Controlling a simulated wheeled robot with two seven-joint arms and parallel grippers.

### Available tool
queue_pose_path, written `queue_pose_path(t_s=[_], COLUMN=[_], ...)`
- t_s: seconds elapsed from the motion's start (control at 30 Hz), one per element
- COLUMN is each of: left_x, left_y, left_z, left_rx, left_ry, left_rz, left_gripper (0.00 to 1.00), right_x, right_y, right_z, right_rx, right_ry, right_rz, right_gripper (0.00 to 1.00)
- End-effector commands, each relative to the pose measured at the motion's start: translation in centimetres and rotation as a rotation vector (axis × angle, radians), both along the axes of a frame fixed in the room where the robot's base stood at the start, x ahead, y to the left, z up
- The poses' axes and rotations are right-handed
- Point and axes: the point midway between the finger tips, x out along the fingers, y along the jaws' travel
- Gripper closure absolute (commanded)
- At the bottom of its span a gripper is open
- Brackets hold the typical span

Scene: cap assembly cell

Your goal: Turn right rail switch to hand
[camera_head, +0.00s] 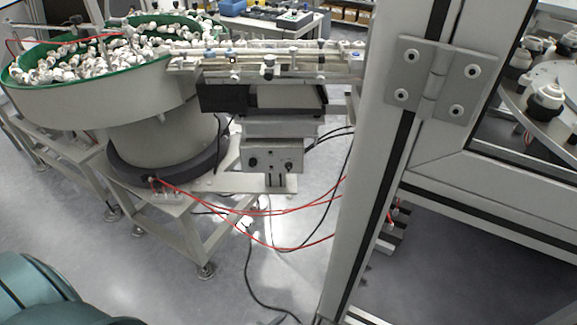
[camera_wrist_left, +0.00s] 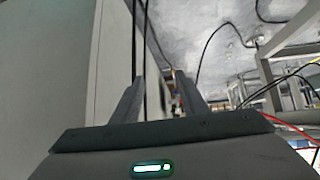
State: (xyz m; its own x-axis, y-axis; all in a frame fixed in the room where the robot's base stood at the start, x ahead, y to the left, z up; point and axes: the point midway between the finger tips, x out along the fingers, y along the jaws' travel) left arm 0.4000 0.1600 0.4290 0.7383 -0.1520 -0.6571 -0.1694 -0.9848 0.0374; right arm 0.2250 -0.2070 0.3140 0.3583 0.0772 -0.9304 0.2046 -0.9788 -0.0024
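A grey control box (camera_head: 271,158) with dark knobs on its front hangs below the linear rail (camera_head: 275,65) in the head view. Which way the knobs point is too small to tell. My left gripper (camera_wrist_left: 158,84) shows in the left wrist view, its two dark fingers apart with nothing between them. It is beside a large pale panel, with cables and floor beyond. The control box cannot be made out in that view. Neither gripper shows in the head view.
A green-rimmed bowl feeder (camera_head: 150,97) full of white caps stands at the left on a metal frame. A thick grey post (camera_head: 385,150) with a hinge rises at the right. Red and black cables hang below the rail. The floor at the lower middle is mostly clear.

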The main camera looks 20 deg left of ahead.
Motion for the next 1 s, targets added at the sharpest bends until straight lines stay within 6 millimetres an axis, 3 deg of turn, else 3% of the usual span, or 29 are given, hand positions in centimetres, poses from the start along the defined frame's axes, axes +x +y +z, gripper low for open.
queue_pose_path(t_s=[0.03, 0.2, 0.3, 0.4, 0.5, 0.6, 1.0], left_x=[3.1, 11.7, 14.9, 16.5, 17.1, 17.3, 17.3], left_y=[-0.3, 1.4, 3.5, 5.7, 7.3, 8.2, 8.4], left_z=[4.7, 17.5, 24.0, 28.6, 31.3, 32.4, 32.5], left_rx=[-0.014, -0.006, 0.029, 0.069, 0.100, 0.119, 0.125], left_ry=[-0.093, -0.409, -0.553, -0.644, -0.692, -0.714, -0.719], left_rz=[0.028, 0.190, 0.314, 0.430, 0.516, 0.562, 0.573], left_gripper=[0.60, 0.60, 0.60, 0.60, 0.60, 0.60, 0.60], right_x=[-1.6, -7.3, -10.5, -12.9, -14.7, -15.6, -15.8], right_y=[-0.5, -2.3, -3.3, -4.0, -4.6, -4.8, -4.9], right_z=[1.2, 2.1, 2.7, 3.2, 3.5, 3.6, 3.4], right_rx=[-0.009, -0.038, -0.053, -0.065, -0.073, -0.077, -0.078], right_ry=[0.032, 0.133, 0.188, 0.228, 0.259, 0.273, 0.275], right_rz=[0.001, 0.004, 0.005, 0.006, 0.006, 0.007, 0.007], right_gripper=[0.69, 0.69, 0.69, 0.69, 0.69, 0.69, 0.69])
